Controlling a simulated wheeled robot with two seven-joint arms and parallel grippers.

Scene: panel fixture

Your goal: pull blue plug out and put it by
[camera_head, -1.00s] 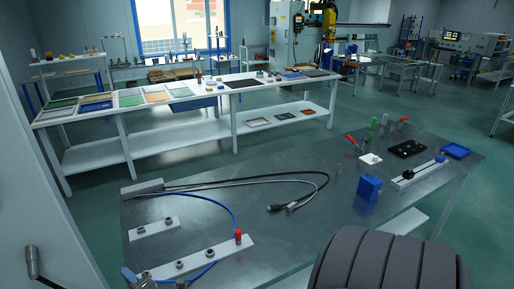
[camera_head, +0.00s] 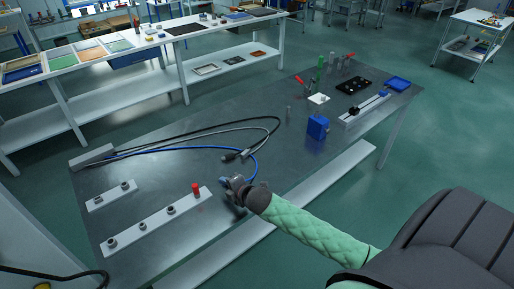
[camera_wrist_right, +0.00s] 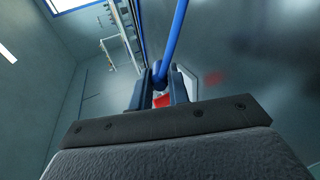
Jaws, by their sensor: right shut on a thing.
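My right gripper (camera_head: 234,186) is at the near edge of the metal table, to the right of the socket strip. It is shut on the blue plug (camera_wrist_right: 160,70), with the blue cable (camera_wrist_right: 174,38) rising from it in the right wrist view. The plug is clear of the strip; the fingers mostly hide it. In the head view the blue cable (camera_head: 180,149) loops across the table to the gripper. The long light strip (camera_head: 150,228) carries several dark round sockets, and a red peg (camera_head: 196,189) stands at its right end. My left gripper is not in view.
A shorter strip (camera_head: 111,197) lies behind the long one. Dark and grey cables with connectors (camera_head: 232,155) lie at the table's middle. Bare metal lies between.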

